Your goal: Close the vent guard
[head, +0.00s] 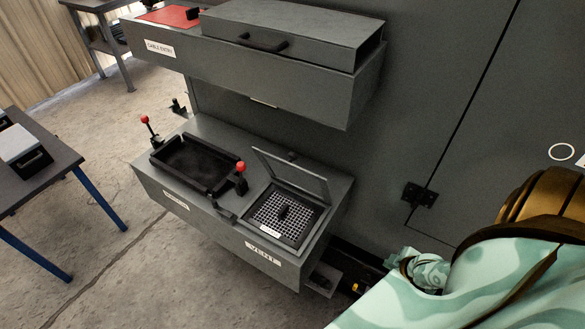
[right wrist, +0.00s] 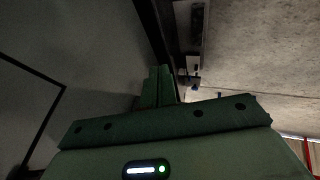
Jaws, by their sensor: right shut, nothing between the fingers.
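The vent guard (head: 290,172) is a thin grey framed flap on the lower box, at the vent end. It stands raised and tilted on its back edge, so it is open. Below it lies the vent opening (head: 262,217), a dark square frame with a light mesh and a black handle-like piece on it. My right gripper (right wrist: 158,84) shows in the right wrist view, its green fingers shut together and empty. It is apart from the guard. In the head view my right arm fills the lower right corner, well to the right of the guard. My left gripper is not in view.
A black tray (head: 178,176) with red-knobbed levers (head: 241,168) sits left of the vent. An upper box labelled cable entry (head: 270,75) overhangs behind. A cabinet wall with a hinge (head: 418,194) stands to the right. A blue-legged table (head: 45,170) is at left; floor between is clear.

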